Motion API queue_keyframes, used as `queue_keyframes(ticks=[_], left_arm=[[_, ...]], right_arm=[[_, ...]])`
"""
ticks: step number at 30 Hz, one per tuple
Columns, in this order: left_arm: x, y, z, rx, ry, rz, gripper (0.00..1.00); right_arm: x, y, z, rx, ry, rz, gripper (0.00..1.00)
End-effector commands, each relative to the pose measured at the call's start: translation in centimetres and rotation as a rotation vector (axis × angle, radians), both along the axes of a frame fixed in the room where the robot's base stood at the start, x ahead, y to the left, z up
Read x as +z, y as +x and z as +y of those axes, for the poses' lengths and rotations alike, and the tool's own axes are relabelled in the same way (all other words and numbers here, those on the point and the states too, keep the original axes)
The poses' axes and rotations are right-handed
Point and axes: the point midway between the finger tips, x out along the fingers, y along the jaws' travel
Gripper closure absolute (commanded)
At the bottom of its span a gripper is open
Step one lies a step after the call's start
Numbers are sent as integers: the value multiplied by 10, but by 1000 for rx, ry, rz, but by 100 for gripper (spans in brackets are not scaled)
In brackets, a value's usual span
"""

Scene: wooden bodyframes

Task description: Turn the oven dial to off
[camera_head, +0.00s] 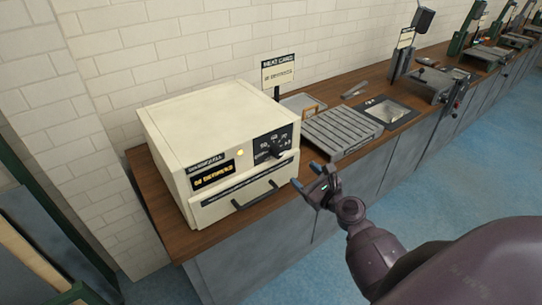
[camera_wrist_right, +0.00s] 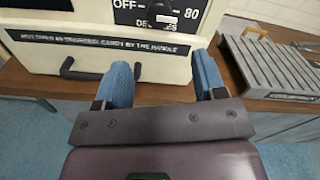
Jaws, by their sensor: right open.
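The cream box-shaped oven (camera_head: 223,142) stands on the wooden counter at the left of the head view. Its dark dial (camera_head: 276,150) sits on a black scale panel at the front's upper right. In the right wrist view the dial (camera_wrist_right: 160,13) is cut off by the top edge, with "OFF", "80" and "DEGREES" printed around it. My right gripper (camera_head: 318,182) is open and empty, in front of the oven's right side and apart from the dial. Its blue fingers (camera_wrist_right: 162,80) point toward the oven front, below the dial. My left gripper is not in view.
A dark handle (camera_head: 255,196) sticks out low on the oven front. A grey ribbed tray (camera_head: 342,130) lies on the counter (camera_head: 160,190) right of the oven, with a sign (camera_head: 278,71) behind. Blue floor (camera_head: 480,200) in front is open.

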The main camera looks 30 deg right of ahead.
Motion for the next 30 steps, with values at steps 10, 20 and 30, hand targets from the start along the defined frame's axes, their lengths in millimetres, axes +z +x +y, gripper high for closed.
queue_keyframes(ticks=[10, 20, 30], left_arm=[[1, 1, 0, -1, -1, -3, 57], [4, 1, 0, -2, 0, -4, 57], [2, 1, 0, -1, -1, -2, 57]], right_arm=[[2, 1, 1, 2, 324, 9, 36], [3, 41, 5, 4, 325, 8, 36], [2, 91, 9, 3, 324, 10, 36]])
